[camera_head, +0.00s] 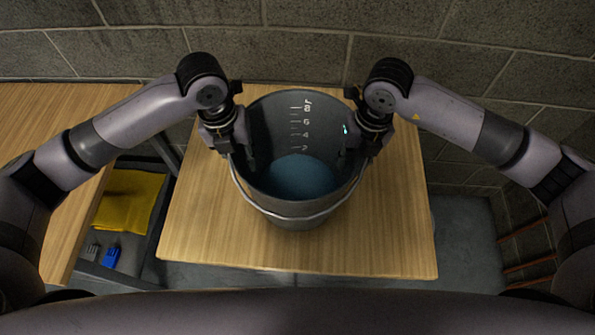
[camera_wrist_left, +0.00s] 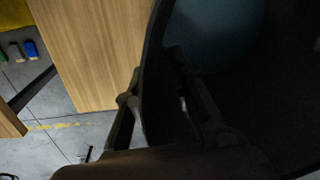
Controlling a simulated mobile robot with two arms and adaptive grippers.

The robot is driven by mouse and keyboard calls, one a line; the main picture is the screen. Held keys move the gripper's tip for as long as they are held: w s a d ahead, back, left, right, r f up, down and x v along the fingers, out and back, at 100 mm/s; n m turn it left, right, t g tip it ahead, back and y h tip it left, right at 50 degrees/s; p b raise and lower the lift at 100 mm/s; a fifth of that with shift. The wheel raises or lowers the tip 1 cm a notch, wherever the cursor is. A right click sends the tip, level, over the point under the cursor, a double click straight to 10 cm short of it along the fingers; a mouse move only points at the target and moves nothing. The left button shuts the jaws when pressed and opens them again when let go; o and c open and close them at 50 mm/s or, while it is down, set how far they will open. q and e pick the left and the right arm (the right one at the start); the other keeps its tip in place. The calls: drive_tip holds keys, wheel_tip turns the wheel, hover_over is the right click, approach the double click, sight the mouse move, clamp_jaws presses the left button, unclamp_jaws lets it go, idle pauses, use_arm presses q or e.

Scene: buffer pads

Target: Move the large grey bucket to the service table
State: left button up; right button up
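The large grey bucket (camera_head: 297,210) stands upright on a small wooden table (camera_head: 395,235) in the head view. It holds blue liquid (camera_head: 298,176), and white level marks show on its inner wall. My left gripper (camera_head: 240,160) is at the bucket's left rim, with the wall between its fingers. In the left wrist view the left gripper (camera_wrist_left: 158,115) has a finger on each side of the bucket wall (camera_wrist_left: 150,75). My right gripper (camera_head: 352,158) is at the right rim, one finger inside the bucket. Whether it grips the wall is hidden. Which table is the service table is unclear.
Another wooden table (camera_head: 50,125) stands at the left, with a gap between the two. A yellow cloth (camera_head: 128,200) and a blue item (camera_head: 111,257) lie low in that gap. A block wall (camera_head: 300,40) rises close behind. Reddish bars (camera_head: 528,262) are at the right.

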use_arm(q)
clamp_jaws()
use_arm(e)
clamp_jaws()
use_arm(q)
drive_tip(key=shift+d+r, duration=0.1)
use_arm(e)
drive_tip(key=shift+a+r, duration=0.1)
drive_tip(key=shift+r, duration=0.05)
idle(0.4)
